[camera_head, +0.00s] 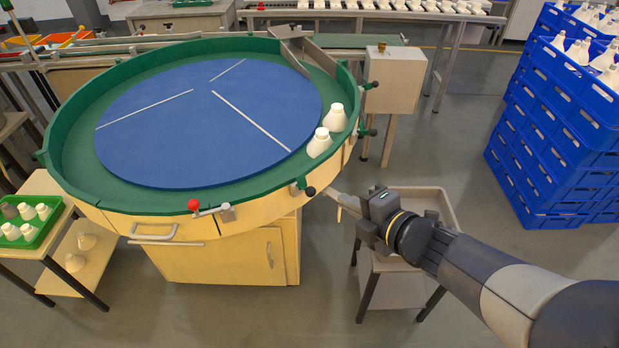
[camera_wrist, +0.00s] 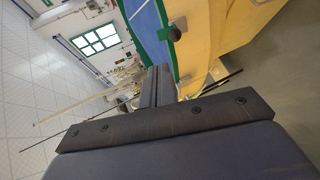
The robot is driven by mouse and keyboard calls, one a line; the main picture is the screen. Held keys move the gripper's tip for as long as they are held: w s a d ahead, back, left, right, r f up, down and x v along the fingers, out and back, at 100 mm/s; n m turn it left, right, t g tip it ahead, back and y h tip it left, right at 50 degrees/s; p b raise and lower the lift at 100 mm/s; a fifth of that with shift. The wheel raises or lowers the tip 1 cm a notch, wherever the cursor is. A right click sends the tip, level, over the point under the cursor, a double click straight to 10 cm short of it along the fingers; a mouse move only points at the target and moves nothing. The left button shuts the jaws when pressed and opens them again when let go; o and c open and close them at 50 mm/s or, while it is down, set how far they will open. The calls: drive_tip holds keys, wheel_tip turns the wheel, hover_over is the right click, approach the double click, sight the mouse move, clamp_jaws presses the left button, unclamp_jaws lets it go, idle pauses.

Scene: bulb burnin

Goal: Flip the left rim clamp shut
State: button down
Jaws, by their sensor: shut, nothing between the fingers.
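The round table (camera_head: 85,178) has a blue disc and a green rim wall. A green clamp with a black knob (camera_head: 308,190) is at the rim's front right. Two more black-knobbed clamps (camera_head: 367,132) (camera_head: 369,86) sit along the right side, and a small dark knob (camera_head: 38,156) shows at the far left. A lever with a red knob (camera_head: 193,205) lies along the front edge. My gripper (camera_head: 338,199) is shut and empty, just right of the front-right clamp. In the wrist view my shut fingers (camera_wrist: 158,82) point toward the rim; one black-knobbed clamp (camera_wrist: 174,34) shows beyond them.
Two white bulbs (camera_head: 320,142) stand on the right of the rim channel. A small stand with a grey tray (camera_head: 440,203) is under my gripper. Blue crates (camera_head: 550,140) are stacked at right. A green tray of bulbs (camera_head: 30,225) is at left. Floor is clear in the front middle.

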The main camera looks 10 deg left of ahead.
sight(300, 177)
idle(0.3)
drive_tip(key=b+x, duration=0.2)
drive_tip(key=x, duration=1.2)
drive_tip(key=shift+b, duration=0.35)
drive_tip(key=shift+r+p, duration=0.15)
drive_tip(key=shift+p, duration=0.25)
drive_tip(key=shift+r+p, duration=0.1)
drive_tip(key=shift+p, duration=0.3)
drive_tip(key=shift+w+h, duration=0.1)
drive_tip(key=shift+h, duration=0.2)
